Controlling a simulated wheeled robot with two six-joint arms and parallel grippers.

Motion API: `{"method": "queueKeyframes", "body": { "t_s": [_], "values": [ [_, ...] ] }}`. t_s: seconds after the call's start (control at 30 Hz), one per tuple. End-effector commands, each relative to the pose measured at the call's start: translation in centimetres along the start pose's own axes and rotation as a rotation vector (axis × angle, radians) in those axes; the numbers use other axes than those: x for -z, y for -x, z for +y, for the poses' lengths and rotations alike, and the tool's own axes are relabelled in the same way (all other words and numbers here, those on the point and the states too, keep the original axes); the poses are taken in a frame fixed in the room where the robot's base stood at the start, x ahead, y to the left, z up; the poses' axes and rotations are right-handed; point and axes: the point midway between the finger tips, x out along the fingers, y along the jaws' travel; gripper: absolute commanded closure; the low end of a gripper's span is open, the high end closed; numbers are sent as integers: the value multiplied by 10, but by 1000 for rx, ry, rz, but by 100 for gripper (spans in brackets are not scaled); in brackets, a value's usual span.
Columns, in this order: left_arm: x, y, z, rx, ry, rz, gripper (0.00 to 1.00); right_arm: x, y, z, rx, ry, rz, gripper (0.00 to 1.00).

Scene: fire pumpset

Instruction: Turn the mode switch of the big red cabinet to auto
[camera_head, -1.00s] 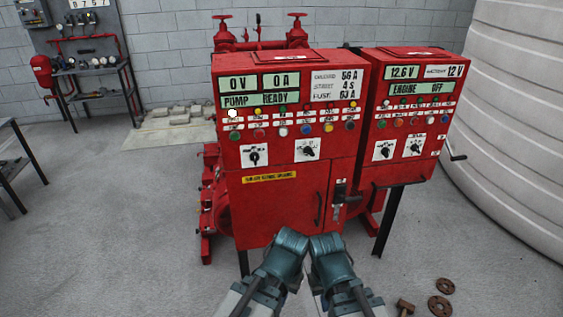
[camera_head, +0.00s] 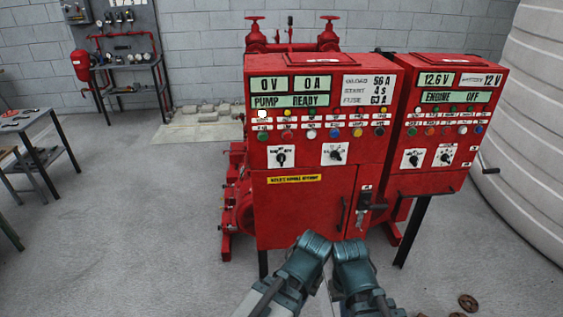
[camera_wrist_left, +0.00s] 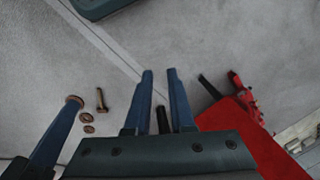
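The big red cabinet (camera_head: 304,215) stands ahead in the head view, upright and closed. Two black rotary switches on white plates sit below its button rows, a left one (camera_head: 281,157) and a right one (camera_head: 337,154). Their labels are too small to read. My left arm ends low in front of the cabinet door, its fingers hidden there. In the left wrist view my left gripper (camera_wrist_left: 161,75) is open and empty, pointing over the floor. My right arm (camera_head: 352,258) is beside the left one; its fingers cannot be made out. Neither arm touches the switches.
A smaller red cabinet (camera_head: 437,120) with its own two knobs and a side crank stands to the right. A large pale ribbed tank (camera_head: 535,130) is beyond it. Red pump parts are behind. Tables stand at the left.

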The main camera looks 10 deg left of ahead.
Motion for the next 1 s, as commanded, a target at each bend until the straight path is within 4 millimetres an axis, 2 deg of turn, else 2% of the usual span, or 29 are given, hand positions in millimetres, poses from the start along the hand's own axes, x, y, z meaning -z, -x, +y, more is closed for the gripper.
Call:
{"method": "queueKeyframes", "body": {
  "t_s": [0.03,0.1,0.17,0.2,0.3,0.43,0.5,0.6,0.7,0.83,1.0],
  "values": [
    [8,-2,-11,41,48,33,68,0,-2,0,0,0,0,100],
    [26,-2,-35,132,159,119,57,0,-5,0,0,0,0,100],
    [45,3,-64,229,277,230,57,0,-7,-1,0,0,0,100],
    [60,10,-84,293,358,322,57,0,-9,-1,0,0,0,100],
    [94,37,-129,421,525,579,57,1,-14,-1,0,0,0,100],
    [132,85,-168,500,646,928,57,1,-19,-2,0,0,0,100],
    [149,110,-177,502,666,1094,57,1,-22,-2,0,0,0,100],
    [167,140,-180,473,655,1282,57,1,-24,-2,0,0,0,100],
    [180,160,-176,430,625,1404,57,2,-26,-2,0,0,0,100],
    [188,172,-170,389,593,1482,57,2,-27,-3,0,0,0,100],
    [191,177,-168,372,582,1506,57,2,-27,-3,0,0,0,100]
  ]
}}
